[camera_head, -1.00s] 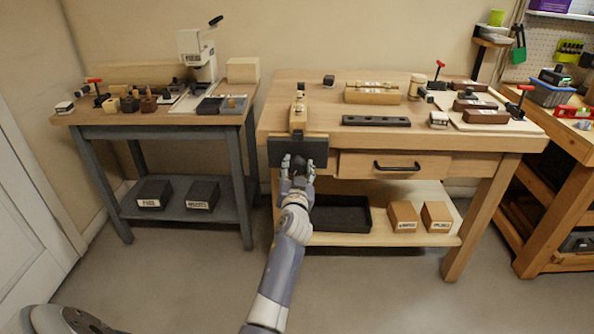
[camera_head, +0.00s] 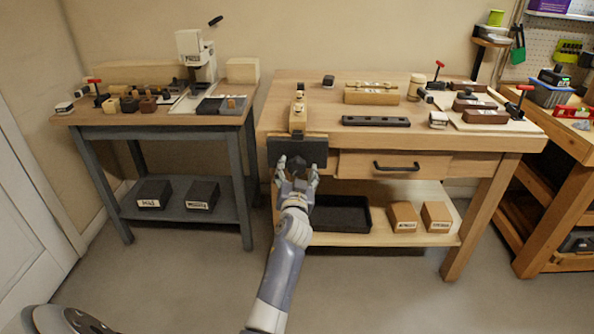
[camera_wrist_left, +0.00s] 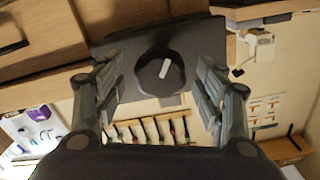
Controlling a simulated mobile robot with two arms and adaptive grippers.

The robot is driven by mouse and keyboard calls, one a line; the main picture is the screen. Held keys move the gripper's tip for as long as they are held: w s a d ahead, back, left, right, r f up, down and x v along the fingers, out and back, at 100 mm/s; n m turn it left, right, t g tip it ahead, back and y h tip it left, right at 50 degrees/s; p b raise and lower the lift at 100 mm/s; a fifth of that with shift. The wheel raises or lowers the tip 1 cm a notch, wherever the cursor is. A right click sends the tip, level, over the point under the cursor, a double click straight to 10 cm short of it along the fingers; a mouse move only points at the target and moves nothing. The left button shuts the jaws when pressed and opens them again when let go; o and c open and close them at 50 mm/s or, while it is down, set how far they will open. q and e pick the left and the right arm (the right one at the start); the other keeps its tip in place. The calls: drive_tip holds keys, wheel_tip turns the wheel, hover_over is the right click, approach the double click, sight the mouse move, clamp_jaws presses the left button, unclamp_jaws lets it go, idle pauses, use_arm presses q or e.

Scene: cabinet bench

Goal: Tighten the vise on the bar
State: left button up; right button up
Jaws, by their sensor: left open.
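The vise's dark front plate (camera_head: 298,150) is on the front left edge of the middle bench. In the wrist view, the dark plate (camera_wrist_left: 112,49) carries a round black knob (camera_wrist_left: 162,74) with a white mark. My left gripper (camera_head: 297,175) is open in front of the plate. In the wrist view, its fingers (camera_wrist_left: 160,95) are spread on both sides of the knob, with visible gaps. A light wooden piece with dark parts (camera_head: 298,114) stands behind the plate on the bench; I cannot tell whether it is the bar. My right gripper is not in view.
A drawer with a black handle (camera_head: 397,167) is right of the vise. A black tray (camera_head: 340,215) and two small boxes (camera_head: 404,216) sit on the lower shelf. A long dark block (camera_head: 375,121) lies on the bench top. Floor between the benches is clear.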

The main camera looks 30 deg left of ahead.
use_arm(q)
drive_tip(key=v, duration=0.6)
drive_tip(key=shift+s+d, duration=0.2)
drive_tip(key=shift+s, duration=0.1)
drive_tip(key=s+d+f+m+g+h, duration=0.15)
drive_tip(key=s+d+f, duration=0.3)
drive_tip(key=f, duration=0.65)
drive_tip(key=s+d+f+m+g+h, duration=0.1)
drive_tip(key=s+d+f+g+h, duration=0.2)
drive_tip(key=s+f, duration=0.55)
drive_tip(key=s+d+f+m+g+h, duration=0.1)
drive_tip(key=s+d+f+g+h, duration=0.25)
drive_tip(key=f, duration=1.05)
drive_tip(key=s+d+f+m+g+h, duration=0.1)
drive_tip(key=s+d+f+g, duration=0.2)
drive_tip(key=s+f, duration=0.6)
drive_tip(key=s+d+f+m+g+h, duration=0.1)
drive_tip(key=s+d+f+g, duration=0.2)
drive_tip(key=s, duration=0.9)
drive_tip(key=s+a+p, duration=0.2)
drive_tip(key=s+p, duration=1.3)
drive_tip(key=s, duration=0.1)
drive_tip(key=shift+a, duration=0.15)
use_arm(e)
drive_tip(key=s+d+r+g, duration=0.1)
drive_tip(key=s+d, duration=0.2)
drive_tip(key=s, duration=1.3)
